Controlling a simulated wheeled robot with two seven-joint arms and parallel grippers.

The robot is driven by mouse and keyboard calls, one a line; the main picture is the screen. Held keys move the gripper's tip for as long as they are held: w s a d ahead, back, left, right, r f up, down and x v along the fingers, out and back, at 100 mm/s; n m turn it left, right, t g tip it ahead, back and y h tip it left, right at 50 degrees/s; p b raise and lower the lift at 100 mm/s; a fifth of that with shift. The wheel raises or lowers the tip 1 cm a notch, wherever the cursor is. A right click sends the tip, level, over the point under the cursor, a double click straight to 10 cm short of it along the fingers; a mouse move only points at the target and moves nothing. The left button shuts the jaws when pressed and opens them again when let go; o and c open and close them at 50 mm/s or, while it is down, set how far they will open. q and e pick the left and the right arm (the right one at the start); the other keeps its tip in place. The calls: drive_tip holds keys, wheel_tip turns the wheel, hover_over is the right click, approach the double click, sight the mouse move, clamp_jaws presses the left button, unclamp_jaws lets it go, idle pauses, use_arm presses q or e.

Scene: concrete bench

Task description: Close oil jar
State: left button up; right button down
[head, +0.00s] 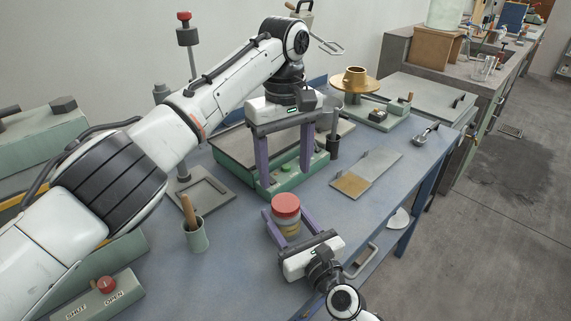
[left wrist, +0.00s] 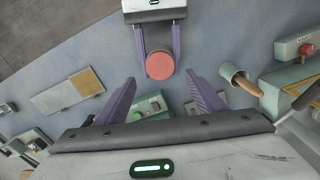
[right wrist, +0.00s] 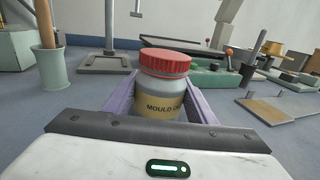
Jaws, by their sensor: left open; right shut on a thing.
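The oil jar (head: 286,221) is a grey jar with a tan label and a red lid (head: 286,204). It stands upright on the blue bench, and the lid sits on its top; I cannot tell whether it is screwed tight. My right gripper (head: 287,222) is shut on the jar body below the lid, as the right wrist view shows the jar (right wrist: 163,100) between its purple fingers. My left gripper (head: 285,183) is open and empty, higher up and behind the jar, fingers pointing down. In the left wrist view the red lid (left wrist: 160,65) lies just beyond its fingertips.
A green cup (head: 195,234) with a wooden handle stands left of the jar. A green button box (head: 292,174) is behind it. A flat plate with a tan patch (head: 352,184) lies to the right. A shut/open switch box (head: 108,299) is at front left. Bench around the jar is clear.

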sight(286, 202)
use_arm(q)
drive_tip(key=n, duration=0.3)
drive_tip(key=shift+r, duration=0.1)
drive_tip(key=shift+f, duration=4)
drive_tip(key=shift+c, duration=0.4)
